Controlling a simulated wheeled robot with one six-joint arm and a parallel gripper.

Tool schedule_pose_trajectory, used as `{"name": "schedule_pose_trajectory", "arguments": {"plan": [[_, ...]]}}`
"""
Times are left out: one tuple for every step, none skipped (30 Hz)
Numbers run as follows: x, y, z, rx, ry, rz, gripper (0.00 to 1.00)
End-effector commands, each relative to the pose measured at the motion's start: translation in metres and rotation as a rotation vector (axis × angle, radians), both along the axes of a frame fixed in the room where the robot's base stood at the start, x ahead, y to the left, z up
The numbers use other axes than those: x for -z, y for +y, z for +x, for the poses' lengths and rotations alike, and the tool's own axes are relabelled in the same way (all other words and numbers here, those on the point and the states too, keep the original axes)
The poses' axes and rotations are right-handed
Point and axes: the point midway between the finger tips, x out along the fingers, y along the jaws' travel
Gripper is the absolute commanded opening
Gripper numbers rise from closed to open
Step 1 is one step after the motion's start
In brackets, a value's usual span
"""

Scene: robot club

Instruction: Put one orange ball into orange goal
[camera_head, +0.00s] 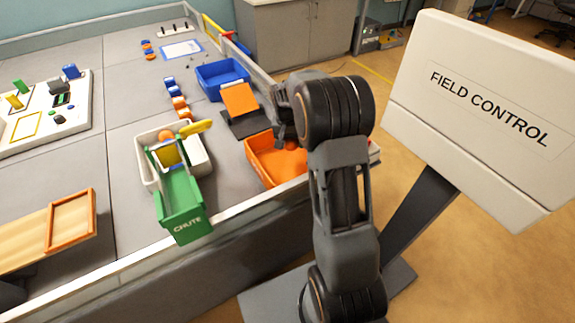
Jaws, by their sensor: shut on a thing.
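The orange goal (268,175) is an open orange bin at the near right corner of the field. My gripper (287,135) is over its back right part, pointing down, and is shut on an orange ball (291,145). The ball is at or just inside the goal's opening; I cannot tell whether it touches the floor. My arm hides the goal's right side. Two more orange balls (179,102) stand in a row with blue ones (169,82) left of the blue goal (205,84).
An orange ramp (240,98) on a dark base stands just behind the orange goal. A green chute (181,205) with a white bin (148,172) is to the left. The field's rim wall (235,212) runs along the front. A FIELD CONTROL panel (470,120) stands at right.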

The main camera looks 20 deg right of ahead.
Motion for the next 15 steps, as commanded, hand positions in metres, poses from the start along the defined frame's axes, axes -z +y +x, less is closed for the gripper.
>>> {"name": "schedule_pose_trajectory", "arguments": {"plan": [[0.0074, 0.0, 0.0, 0.0, 0.0, 0.0, 0.37], [0.0088, 0.0, 0.0, 0.0, 0.0, 0.0, 0.37], [0.0101, 0.0, 0.0001, 0.0, 0.0, 0.0, 0.37], [0.0106, -0.0001, 0.0001, 0.0, 0.0, 0.0, 0.37], [0.0109, 0.0, 0.0001, 0.0, -0.001, 0.0, 0.37], [0.0108, 0.0, 0.0001, 0.0, -0.001, 0.0, 0.37], [0.0106, -0.0001, 0.0001, 0.0, -0.001, 0.0, 0.37], [0.0103, 0.0, 0.0001, 0.0, -0.001, 0.0, 0.37], [0.01, 0.0, 0.0001, 0.0, -0.001, 0.0, 0.37], [0.01, 0.0, 0.0001, 0.0, -0.001, 0.0, 0.37], [0.0099, 0.0, 0.0001, 0.0, -0.001, 0.0, 0.37], [0.0099, 0.0, 0.0001, 0.0, -0.001, 0.0, 0.61], [0.0099, 0.0, 0.0001, 0.0, -0.001, 0.0, 0.64], [0.0099, 0.0, 0.0001, 0.0, -0.001, 0.0, 0.67], [0.0099, 0.0, 0.0001, 0.0, -0.001, 0.0, 0.71]]}}
